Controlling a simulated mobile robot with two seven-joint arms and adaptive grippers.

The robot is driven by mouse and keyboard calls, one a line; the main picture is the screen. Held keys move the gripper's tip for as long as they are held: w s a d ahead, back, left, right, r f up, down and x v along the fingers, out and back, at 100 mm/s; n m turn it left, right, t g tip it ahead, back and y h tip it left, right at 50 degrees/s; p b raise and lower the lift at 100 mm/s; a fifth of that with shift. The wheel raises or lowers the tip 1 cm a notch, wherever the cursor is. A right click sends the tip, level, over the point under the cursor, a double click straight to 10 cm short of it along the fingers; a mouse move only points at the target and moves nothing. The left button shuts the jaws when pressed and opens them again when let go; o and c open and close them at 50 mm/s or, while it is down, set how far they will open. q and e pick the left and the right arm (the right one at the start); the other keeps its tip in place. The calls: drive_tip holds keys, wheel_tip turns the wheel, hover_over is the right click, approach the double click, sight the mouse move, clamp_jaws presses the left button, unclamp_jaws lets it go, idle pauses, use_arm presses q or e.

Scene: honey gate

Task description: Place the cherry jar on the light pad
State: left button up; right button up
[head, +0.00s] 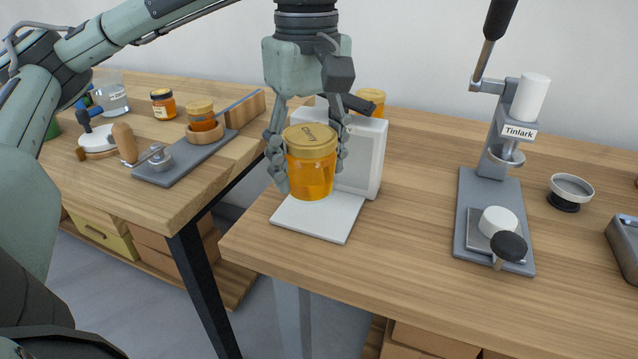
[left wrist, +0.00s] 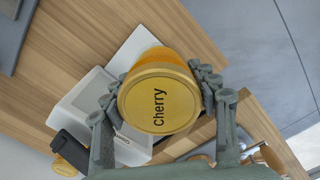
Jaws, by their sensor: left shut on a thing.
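The cherry jar (head: 311,177) is amber with a gold lid and stands upright in my left gripper (head: 305,178). Its lid reads "Cherry" in the left wrist view (left wrist: 158,103). My left gripper's fingers are shut around the jar's two sides, and they also frame it in the left wrist view (left wrist: 160,92). The light pad (head: 318,224) is a flat white square near the left front edge of the right table. The jar is over the pad's back part; I cannot tell whether its base touches. My right gripper is out of view.
A white upright box (head: 368,158) stands just behind the pad, with another jar (head: 371,98) behind it. A lever press labelled Tinlark (head: 505,135) stands to the right, beside a small dark bowl (head: 571,192). The left table (head: 185,195) holds jars and tools, across a gap.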

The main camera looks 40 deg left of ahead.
use_arm(q)
drive_tip(key=w, duration=0.1)
drive_tip(key=w+a+f, duration=0.1)
drive_tip(key=w+f, duration=0.1)
drive_tip(key=w, duration=0.1)
drive_tip(key=shift+a+f, duration=0.15)
drive_tip(key=shift+f, duration=0.1)
wheel_tip(320, 180, down, 3)
drive_tip(key=shift+f, duration=0.45)
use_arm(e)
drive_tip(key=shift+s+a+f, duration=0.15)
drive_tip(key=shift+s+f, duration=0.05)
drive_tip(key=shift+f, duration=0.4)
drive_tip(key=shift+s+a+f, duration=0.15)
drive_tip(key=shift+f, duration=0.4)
use_arm(q)
drive_tip(key=shift+f, duration=0.1)
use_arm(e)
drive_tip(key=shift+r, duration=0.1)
use_arm(q)
drive_tip(key=o, duration=1.1)
drive_tip(key=shift+o, duration=0.8)
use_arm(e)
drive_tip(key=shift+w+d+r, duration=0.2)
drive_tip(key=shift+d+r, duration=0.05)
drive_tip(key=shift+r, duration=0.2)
